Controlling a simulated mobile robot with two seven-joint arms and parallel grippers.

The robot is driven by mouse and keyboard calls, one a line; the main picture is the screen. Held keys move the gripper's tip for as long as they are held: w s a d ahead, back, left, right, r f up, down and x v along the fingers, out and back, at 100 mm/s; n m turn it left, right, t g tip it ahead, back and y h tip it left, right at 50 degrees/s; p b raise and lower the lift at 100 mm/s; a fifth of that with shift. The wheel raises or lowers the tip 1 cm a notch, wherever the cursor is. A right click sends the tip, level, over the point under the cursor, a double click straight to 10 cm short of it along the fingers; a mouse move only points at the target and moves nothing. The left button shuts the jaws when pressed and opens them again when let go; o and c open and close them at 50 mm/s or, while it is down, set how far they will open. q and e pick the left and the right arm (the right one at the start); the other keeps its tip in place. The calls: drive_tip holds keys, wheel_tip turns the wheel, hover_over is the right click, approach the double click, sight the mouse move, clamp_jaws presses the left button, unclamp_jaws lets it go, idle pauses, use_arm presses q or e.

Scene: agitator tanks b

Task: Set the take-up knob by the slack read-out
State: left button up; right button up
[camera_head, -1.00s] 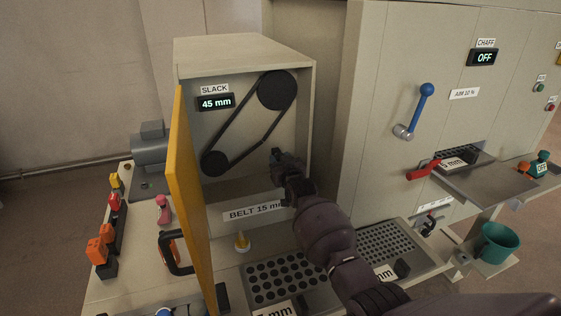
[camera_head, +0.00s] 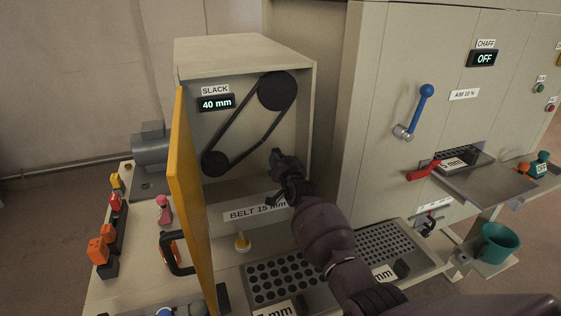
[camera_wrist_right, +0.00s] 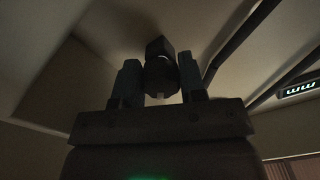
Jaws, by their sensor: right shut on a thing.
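The slack read-out (camera_head: 216,103) inside the open cabinet shows 40 mm. A label (camera_head: 252,212) below reads BELT 15 mm, partly covered by my right gripper. My right gripper (camera_head: 277,158) reaches into the cabinet, to the right of the belt's lower run. In the right wrist view its two fingers (camera_wrist_right: 160,85) are shut on the dark take-up knob (camera_wrist_right: 160,72), which sits between them against the cabinet's back wall. The knob is mostly hidden by the gripper in the head view. My left gripper is not in view.
A black belt (camera_head: 262,130) runs over an upper pulley (camera_head: 277,91) and a lower pulley (camera_head: 215,164). The yellow door (camera_head: 190,200) stands open at the cabinet's left. A panel with a blue lever (camera_head: 424,105) stands to the right. Perforated screens lie in front.

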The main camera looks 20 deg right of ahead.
drive_tip(key=m, duration=0.4)
drive_tip(key=shift+a+m, duration=0.1)
drive_tip(key=shift+m, duration=0.8)
drive_tip(key=o, duration=0.9)
